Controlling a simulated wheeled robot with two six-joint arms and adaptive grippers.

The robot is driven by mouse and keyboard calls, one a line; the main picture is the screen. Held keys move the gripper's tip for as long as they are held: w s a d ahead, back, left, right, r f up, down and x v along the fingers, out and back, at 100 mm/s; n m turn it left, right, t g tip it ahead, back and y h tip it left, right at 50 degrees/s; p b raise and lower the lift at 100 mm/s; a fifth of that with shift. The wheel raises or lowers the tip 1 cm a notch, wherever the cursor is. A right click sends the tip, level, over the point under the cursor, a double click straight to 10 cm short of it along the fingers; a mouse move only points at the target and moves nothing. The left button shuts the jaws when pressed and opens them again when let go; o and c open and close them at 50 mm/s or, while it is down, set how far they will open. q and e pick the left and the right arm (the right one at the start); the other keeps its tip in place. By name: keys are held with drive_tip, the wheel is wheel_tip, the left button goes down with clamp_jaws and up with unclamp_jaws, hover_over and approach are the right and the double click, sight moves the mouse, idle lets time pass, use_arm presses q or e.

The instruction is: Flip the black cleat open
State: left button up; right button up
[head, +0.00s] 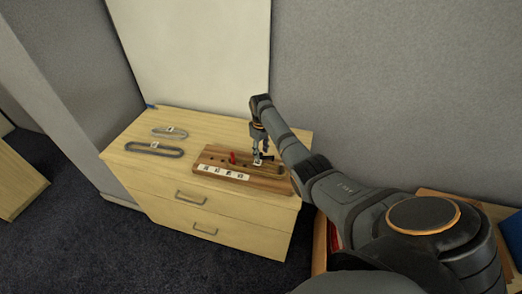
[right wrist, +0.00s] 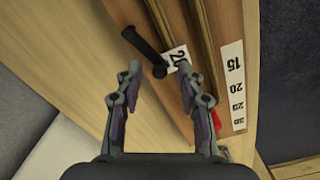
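The black cleat (right wrist: 145,45) is a dark bar with a round pivot end, lying at an angle on a wooden board (right wrist: 220,25) beside a small white number tag (right wrist: 177,58). In the head view the black cleat (head: 267,157) is partly hidden by my right gripper (head: 260,153). My right gripper (right wrist: 159,82) is open and empty, pointing down at the board, with its fingertips on either side of the cleat's pivot end in the picture. I cannot tell the height gap. A red cleat (right wrist: 217,118) shows beside the right finger. My left gripper is out of view.
The board (head: 215,160) lies on a wooden drawer cabinet (head: 135,135) and carries a white number strip (head: 223,172). A grey wall stands behind.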

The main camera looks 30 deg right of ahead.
clamp_jaws()
drive_tip(key=shift+w+d+r+m+p, duration=0.1)
drive_tip(key=shift+w+d+m+p, duration=0.2)
drive_tip(key=shift+m, duration=0.6)
drive_tip(key=shift+w+d+m, duration=0.3)
drive_tip(key=shift+w+m, duration=0.1)
drive_tip(key=shift+m, duration=0.7)
drive_tip(key=shift+o, duration=0.5)
unclamp_jaws()
wheel_tip(320, 180, up, 12)
